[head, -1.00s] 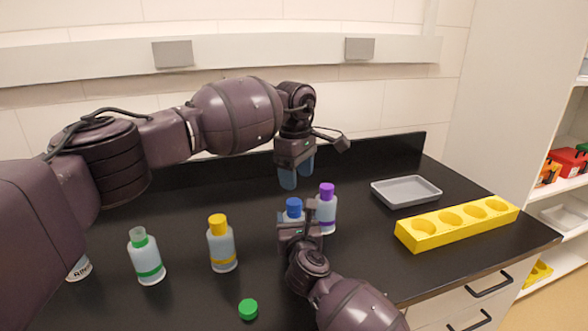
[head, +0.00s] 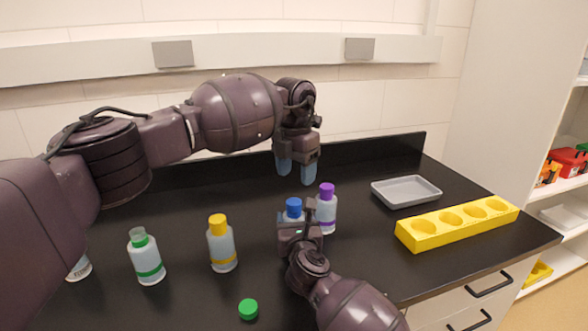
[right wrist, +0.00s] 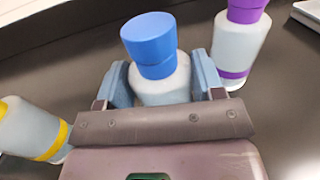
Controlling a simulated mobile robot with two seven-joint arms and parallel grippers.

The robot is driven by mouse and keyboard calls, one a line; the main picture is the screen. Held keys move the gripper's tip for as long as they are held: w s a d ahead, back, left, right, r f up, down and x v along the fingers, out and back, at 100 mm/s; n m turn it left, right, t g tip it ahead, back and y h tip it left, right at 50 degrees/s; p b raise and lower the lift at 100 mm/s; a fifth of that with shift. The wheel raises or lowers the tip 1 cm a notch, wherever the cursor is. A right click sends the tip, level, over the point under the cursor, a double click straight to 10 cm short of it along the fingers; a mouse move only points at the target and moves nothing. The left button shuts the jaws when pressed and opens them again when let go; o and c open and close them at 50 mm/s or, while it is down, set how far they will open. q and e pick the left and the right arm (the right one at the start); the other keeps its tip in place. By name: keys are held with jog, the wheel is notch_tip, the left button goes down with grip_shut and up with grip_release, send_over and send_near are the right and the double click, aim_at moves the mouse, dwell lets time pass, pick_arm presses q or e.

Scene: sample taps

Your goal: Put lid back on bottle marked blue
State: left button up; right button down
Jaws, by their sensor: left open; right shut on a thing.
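The blue-marked bottle is a pale bottle whose blue lid (head: 293,208) sits on its top; in the right wrist view the lid (right wrist: 150,44) is on the bottle neck (right wrist: 162,84). My right gripper (right wrist: 163,80) is shut on this bottle's body, one finger on each side; in the head view the gripper hides most of the body. The bottle's colour band is hidden. My left gripper (head: 296,176) is open and empty, above and behind the bottle, apart from the lid.
A purple-lidded bottle (head: 326,212) stands close on the right. A yellow-lidded bottle (head: 221,247) and an open green-banded bottle (head: 146,260) stand left. A green lid (head: 248,309) lies in front. A grey tray (head: 406,201) and a yellow rack (head: 458,232) are right.

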aim_at(294, 201)
pick_arm(q)
jog(key=n, duration=0.7)
jog(key=shift+r, duration=0.1)
jog(key=n, duration=0.5)
jog(key=shift+a+n, duration=0.1)
jog(key=shift+n, duration=0.2)
jog(key=n, duration=0.6)
jog(key=shift+n, duration=0.3)
jog(key=n, duration=0.6)
jog(key=shift+a, duration=0.1)
jog(key=shift+f, duration=3.95)
jog(key=shift+c, duration=0.3)
